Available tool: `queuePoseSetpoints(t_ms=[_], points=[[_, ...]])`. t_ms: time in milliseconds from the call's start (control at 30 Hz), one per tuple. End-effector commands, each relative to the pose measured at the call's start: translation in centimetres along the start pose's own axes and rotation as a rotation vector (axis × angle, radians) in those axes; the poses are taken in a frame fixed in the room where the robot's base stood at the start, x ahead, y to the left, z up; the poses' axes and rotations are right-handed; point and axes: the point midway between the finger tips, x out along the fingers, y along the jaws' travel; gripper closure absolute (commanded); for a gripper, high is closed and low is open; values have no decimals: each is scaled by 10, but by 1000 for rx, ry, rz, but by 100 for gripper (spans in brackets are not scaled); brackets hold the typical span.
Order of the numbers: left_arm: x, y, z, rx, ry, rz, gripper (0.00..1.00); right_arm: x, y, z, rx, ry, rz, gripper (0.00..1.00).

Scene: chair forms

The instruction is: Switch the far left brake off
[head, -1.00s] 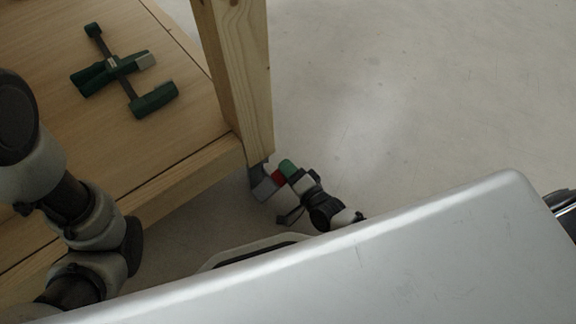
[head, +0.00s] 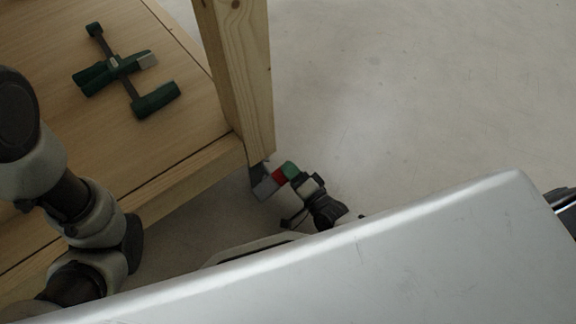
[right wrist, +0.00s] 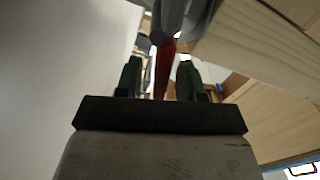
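The brake is a small red lever (head: 279,176) on a grey caster (head: 264,187) at the foot of the wooden leg. In the right wrist view the red lever (right wrist: 164,68) points down from the grey caster part (right wrist: 180,18) at the top. My right gripper (head: 291,171) is at the caster, partly hidden behind my silver body. In the right wrist view my right gripper (right wrist: 158,75) is open, its green fingers on either side of the lever, with gaps visible. My left arm shows at the left of the head view; its gripper is out of view.
A wooden leg (head: 236,70) rises beside the caster. A wooden board (head: 165,130) spans the left, with a green clamp (head: 125,68) lying on it. The pale floor (head: 420,90) to the right is clear.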

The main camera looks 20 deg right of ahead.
Motion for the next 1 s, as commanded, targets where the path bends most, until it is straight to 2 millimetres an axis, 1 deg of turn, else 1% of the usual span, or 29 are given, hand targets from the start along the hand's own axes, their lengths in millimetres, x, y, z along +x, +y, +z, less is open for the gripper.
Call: queuePoseSetpoints(t_ms=[33, 200, 300, 400, 533, 1000], points=[[9, -2, 3, 0, 0, 1, 44, -10, -4, -1, -1, -2, 4, 62], [22, -4, 8, 0, 0, 1, 44, -39, -4, -1, -1, -2, 3, 62], [27, -5, 9, 0, 0, 1, 44, -51, -3, -1, -1, -1, 3, 62], [28, -6, 10, 0, 0, 1, 44, -58, -2, 0, 0, -1, 2, 62], [28, -6, 10, 0, 0, 1, 44, -61, -1, 0, 0, -1, 0, 62], [28, -6, 10, 0, -1, -1, 44, -60, 0, 0, 0, -1, 0, 62]])
